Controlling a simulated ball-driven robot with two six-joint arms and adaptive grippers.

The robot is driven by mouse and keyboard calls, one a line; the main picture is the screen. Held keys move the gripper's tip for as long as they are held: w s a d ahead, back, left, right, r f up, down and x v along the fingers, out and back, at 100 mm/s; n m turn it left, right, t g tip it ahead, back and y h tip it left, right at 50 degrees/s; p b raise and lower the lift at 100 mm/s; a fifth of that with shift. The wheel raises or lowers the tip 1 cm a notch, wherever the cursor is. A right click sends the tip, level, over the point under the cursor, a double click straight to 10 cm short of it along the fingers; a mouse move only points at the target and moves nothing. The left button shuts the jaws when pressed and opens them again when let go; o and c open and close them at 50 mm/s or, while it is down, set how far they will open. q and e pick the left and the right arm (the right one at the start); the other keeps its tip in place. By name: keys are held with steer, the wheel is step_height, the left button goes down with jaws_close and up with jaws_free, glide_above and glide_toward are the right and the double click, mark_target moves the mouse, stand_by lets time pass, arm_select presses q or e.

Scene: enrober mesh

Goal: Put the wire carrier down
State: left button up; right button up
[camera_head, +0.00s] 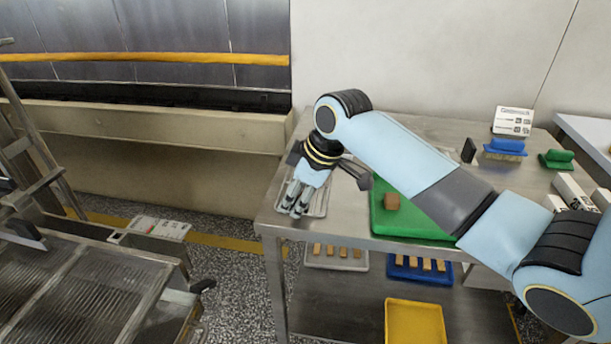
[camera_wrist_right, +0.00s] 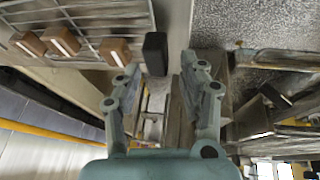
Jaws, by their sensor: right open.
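The wire carrier (camera_wrist_right: 112,22) is a pale wire grid with several brown pieces (camera_wrist_right: 64,40) with white stripes on it. In the head view the carrier (camera_head: 320,203) lies at the left end of the steel table, partly hidden behind my right gripper (camera_head: 294,212). A black block (camera_wrist_right: 155,53), which looks like its handle, sticks out at the grid's edge. In the wrist view my right gripper (camera_wrist_right: 165,78) is open. The block shows just beyond the gap between its fingertips, and I cannot tell whether they touch it. My left gripper is not in view.
A green tray (camera_head: 409,226) with a brown block (camera_head: 391,201) stands right of the carrier on the table. Blue (camera_head: 505,147) and green (camera_head: 557,158) brushes stand at the back right. A mesh machine (camera_head: 70,300) stands left across a floor gap.

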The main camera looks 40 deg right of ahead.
steer(key=v, duration=0.9)
steer(key=shift+r, duration=0.1)
